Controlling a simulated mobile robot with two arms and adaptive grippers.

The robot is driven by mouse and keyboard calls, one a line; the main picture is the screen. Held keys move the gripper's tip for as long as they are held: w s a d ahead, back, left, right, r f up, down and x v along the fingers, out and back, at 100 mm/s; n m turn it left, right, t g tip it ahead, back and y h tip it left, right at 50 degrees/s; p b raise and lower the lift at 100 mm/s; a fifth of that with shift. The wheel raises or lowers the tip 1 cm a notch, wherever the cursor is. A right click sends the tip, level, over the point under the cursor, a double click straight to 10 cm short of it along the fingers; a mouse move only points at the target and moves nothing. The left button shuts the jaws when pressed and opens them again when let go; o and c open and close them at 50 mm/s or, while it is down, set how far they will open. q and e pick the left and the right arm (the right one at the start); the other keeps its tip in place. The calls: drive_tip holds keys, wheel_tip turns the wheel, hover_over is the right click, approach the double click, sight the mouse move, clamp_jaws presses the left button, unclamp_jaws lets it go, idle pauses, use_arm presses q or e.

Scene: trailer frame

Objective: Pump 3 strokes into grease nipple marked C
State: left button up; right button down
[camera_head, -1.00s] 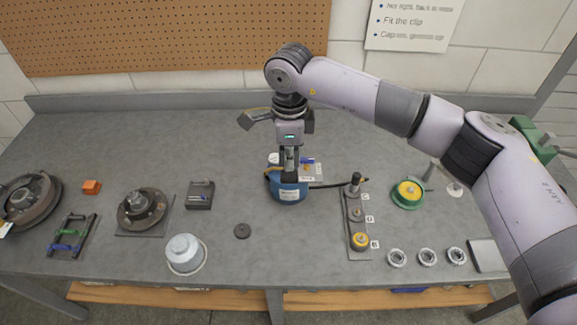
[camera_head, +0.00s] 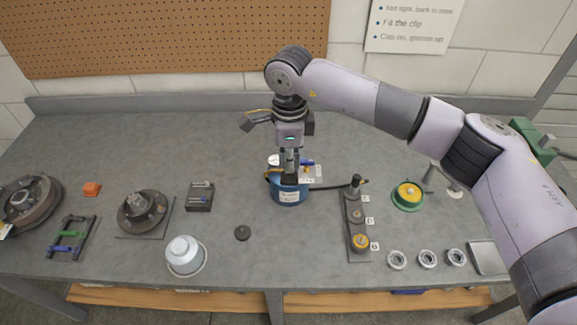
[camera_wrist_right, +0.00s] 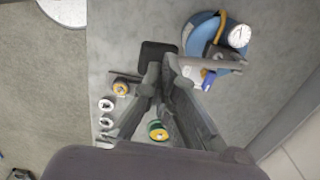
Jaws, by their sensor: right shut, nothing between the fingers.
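A round blue grease pump (camera_head: 287,196) stands mid-table; it also shows in the right wrist view (camera_wrist_right: 203,24), with a white dial gauge (camera_wrist_right: 239,37). A grey bar, perhaps its lever (camera_wrist_right: 212,63), sticks out toward my fingers. A dark hose (camera_head: 328,186) runs from the pump to an upright coupler (camera_head: 355,183) at the end of the nipple strip (camera_head: 357,230) marked C. Marks D and B lie nearer. My right gripper (camera_head: 290,180) is shut and empty, pointing down over the pump and partly hiding it. Contact with the lever is unclear. My left gripper is out of view.
A green-rimmed yellow round part (camera_head: 408,195) and several bearing rings (camera_head: 427,258) lie to the right. A silver cup (camera_head: 184,253), small black disc (camera_head: 242,233), hub (camera_head: 143,211) and dark box (camera_head: 200,197) stand left. The back left table is clear.

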sight(289, 177)
drive_tip(key=shift+f, duration=0.1)
idle(0.3)
drive_tip(key=shift+f+b, duration=0.85)
drive_tip(key=shift+b, duration=0.1)
drive_tip(key=shift+r, duration=0.15)
drive_tip(key=shift+s+f+b, duration=0.2)
drive_tip(key=shift+f+b, duration=0.25)
drive_tip(key=shift+f, duration=0.15)
drive_tip(key=shift+s+f+b, duration=0.2)
drive_tip(key=shift+f+b, duration=0.25)
drive_tip(key=shift+f, duration=0.1)
drive_tip(key=shift+f, duration=0.1)
drive_tip(key=shift+s+f+b, duration=0.2)
drive_tip(key=shift+f+b, duration=0.9)
